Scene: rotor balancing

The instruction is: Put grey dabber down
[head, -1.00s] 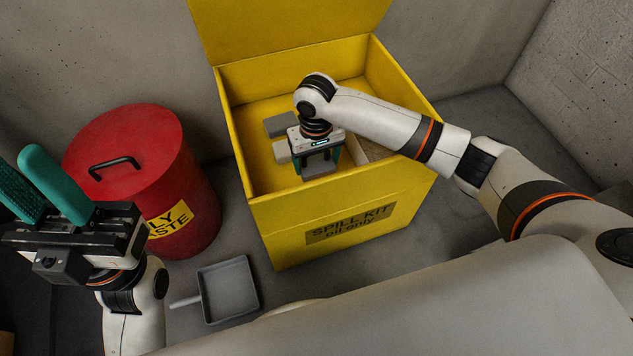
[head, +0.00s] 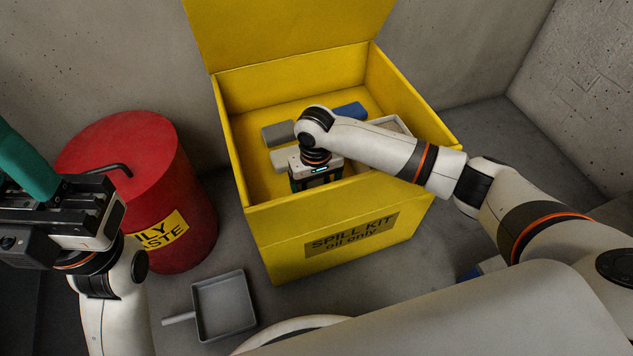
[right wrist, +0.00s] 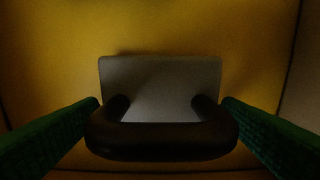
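The grey dabber is a grey block (right wrist: 160,85) with a dark looped handle (right wrist: 160,140) in the right wrist view. My right gripper (right wrist: 162,120) has a green finger at each end of the handle. Both fingers appear to touch it, so I read it as held. In the head view my right gripper (head: 317,182) is down inside the yellow spill kit box (head: 350,235), behind its front wall, which hides the dabber there. From these views I cannot tell if the dabber touches the box floor. My left gripper (head: 28,165) is raised at the left edge, empty, partly out of frame.
In the box lie a dark grey block (head: 277,133), a pale block (head: 283,158), a blue block (head: 350,110) and a pale tray (head: 398,124). A red waste bin (head: 150,150) stands left. A grey dustpan (head: 223,305) lies on the floor in front.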

